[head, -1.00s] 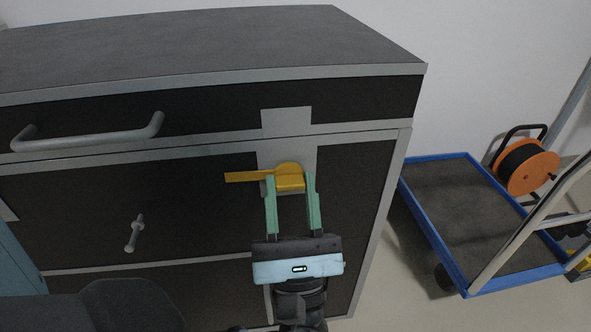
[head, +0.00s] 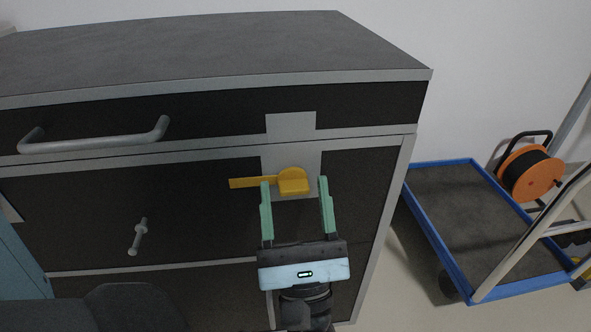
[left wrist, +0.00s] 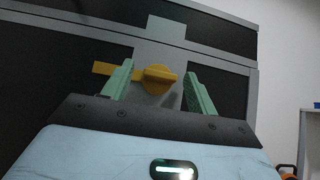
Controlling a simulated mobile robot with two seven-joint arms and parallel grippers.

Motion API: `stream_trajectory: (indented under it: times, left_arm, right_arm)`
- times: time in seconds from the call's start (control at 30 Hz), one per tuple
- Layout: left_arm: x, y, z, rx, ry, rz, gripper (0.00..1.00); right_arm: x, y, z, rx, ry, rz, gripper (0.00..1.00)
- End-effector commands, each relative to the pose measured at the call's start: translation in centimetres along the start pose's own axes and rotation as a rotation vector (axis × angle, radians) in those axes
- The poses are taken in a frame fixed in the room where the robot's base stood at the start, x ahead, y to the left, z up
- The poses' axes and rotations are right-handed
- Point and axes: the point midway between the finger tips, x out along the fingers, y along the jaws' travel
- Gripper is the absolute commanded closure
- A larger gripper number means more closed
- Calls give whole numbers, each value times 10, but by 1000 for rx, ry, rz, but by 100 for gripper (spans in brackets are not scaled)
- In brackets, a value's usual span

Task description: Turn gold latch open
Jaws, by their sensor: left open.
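The gold latch (head: 293,180) is on a grey plate (head: 308,160) near the right side of the dark cabinet front. Its flat bar points left and lies nearly level. It also shows in the left wrist view (left wrist: 158,80), with a round knob and a raised grip. My left gripper (head: 294,184) is open, its green fingers on either side of the knob with gaps visible. In the left wrist view, the left gripper (left wrist: 159,70) has the knob between its fingers. I cannot tell how deep the fingertips reach. My right gripper is not in view.
The cabinet's drawer has a grey bar handle (head: 95,141) at upper left. A small grey handle (head: 138,236) sits on the panel below. A blue-edged trolley (head: 462,225) with an orange cable reel (head: 532,173) stands at right. Bare floor lies between.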

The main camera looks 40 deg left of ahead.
Motion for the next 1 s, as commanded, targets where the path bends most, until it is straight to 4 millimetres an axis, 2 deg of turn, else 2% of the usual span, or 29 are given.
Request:
stream_trajectory:
  times: [0.23, 0.63, 0.8, 1.0]
  left_arm:
    - [-11, 0, 0, 4, 2, -1, 42]
    - [-69, 0, 0, 2, 2, -2, 42]
    - [-78, 0, 0, 1, 0, 0, 42]
    - [-78, 0, 0, 0, 0, 0, 42]
  right_arm:
    - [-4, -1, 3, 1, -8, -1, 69]
    - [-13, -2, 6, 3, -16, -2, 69]
    - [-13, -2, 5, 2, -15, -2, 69]
    - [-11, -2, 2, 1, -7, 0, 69]
